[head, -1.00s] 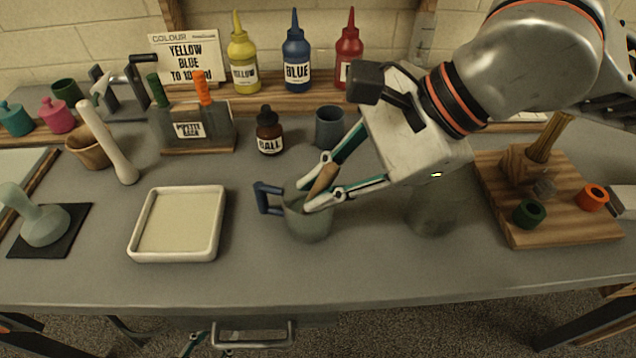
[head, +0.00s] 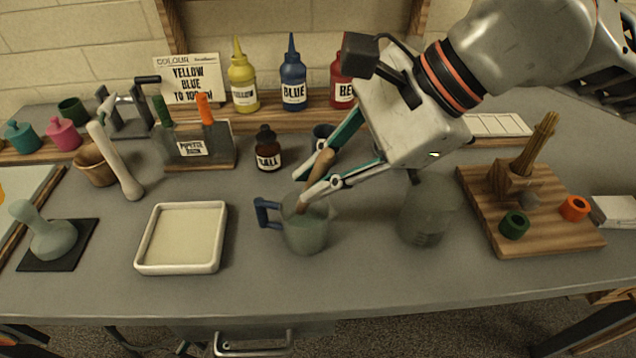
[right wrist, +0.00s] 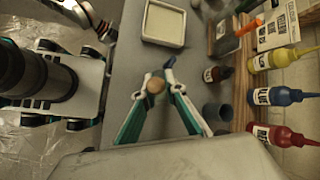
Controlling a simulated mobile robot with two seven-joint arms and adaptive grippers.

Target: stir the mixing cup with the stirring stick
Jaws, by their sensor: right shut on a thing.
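The mixing cup (head: 306,236) is a translucent grey-green cup with a blue handle on its left, upright on the grey table. The wooden stirring stick (head: 321,163) stands tilted, its lower end inside the cup. My right gripper (head: 303,190) is shut on the stick just above the cup's rim. In the right wrist view the stick's round top (right wrist: 155,85) shows between the fingers, and the cup is mostly hidden behind them. The stick's tip is hidden in the cup. My left gripper is not in view.
A white tray (head: 217,239) lies left of the cup. A clear jar (head: 424,220) stands to the right, with a wooden board (head: 560,240) beyond it. A dark dropper bottle (head: 267,152) and a grey-blue cup (head: 321,137) stand behind. The table before the cup is clear.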

